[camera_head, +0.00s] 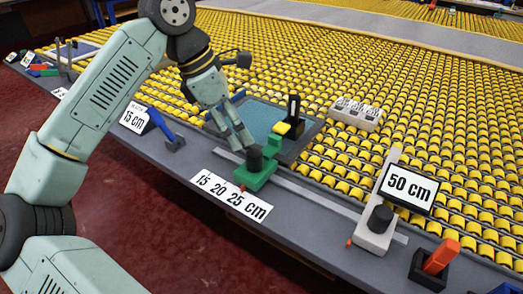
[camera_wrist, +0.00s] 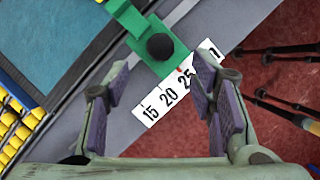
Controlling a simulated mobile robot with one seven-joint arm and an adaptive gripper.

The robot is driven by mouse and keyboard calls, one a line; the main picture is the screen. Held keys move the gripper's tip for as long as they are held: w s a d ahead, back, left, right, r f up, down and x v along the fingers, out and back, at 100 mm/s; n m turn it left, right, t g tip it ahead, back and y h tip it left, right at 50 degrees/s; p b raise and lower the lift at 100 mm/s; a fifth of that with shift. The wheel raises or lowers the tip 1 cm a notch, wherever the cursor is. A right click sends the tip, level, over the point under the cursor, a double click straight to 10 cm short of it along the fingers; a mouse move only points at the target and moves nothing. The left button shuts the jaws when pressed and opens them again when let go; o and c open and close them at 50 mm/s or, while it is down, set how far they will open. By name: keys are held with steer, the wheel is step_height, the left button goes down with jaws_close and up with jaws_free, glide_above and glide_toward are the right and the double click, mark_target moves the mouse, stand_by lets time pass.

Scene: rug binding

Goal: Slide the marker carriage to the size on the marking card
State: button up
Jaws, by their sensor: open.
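The green marker carriage (camera_head: 262,176) with its black knob (camera_head: 254,160) stands on the rail at the bench edge. Its red pointer (camera_head: 241,188) is near the 25 end of the 15-20-25 cm scale (camera_head: 213,189). A card reading 15 cm (camera_head: 135,121), with small print above, stands further left. My gripper (camera_head: 240,142) is just above the knob, pointing down. In the wrist view my gripper (camera_wrist: 163,78) is open and empty, its purple pads apart. The carriage (camera_wrist: 132,22) and knob (camera_wrist: 160,46) show ahead, beyond the fingertips. The scale (camera_wrist: 170,97) lies between the fingers.
A blue-teal panel (camera_head: 247,117) in a dark frame lies behind the carriage. A blue-handled tool (camera_head: 158,120) lies left. Yellow rollers fill the bench behind.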

mark_target(253, 153)
steer(key=p+x, duration=0.1)
steer(key=x, duration=0.8)
steer(key=shift+d+r, duration=0.1)
steer(key=shift+c, duration=0.3)
jaws_close()
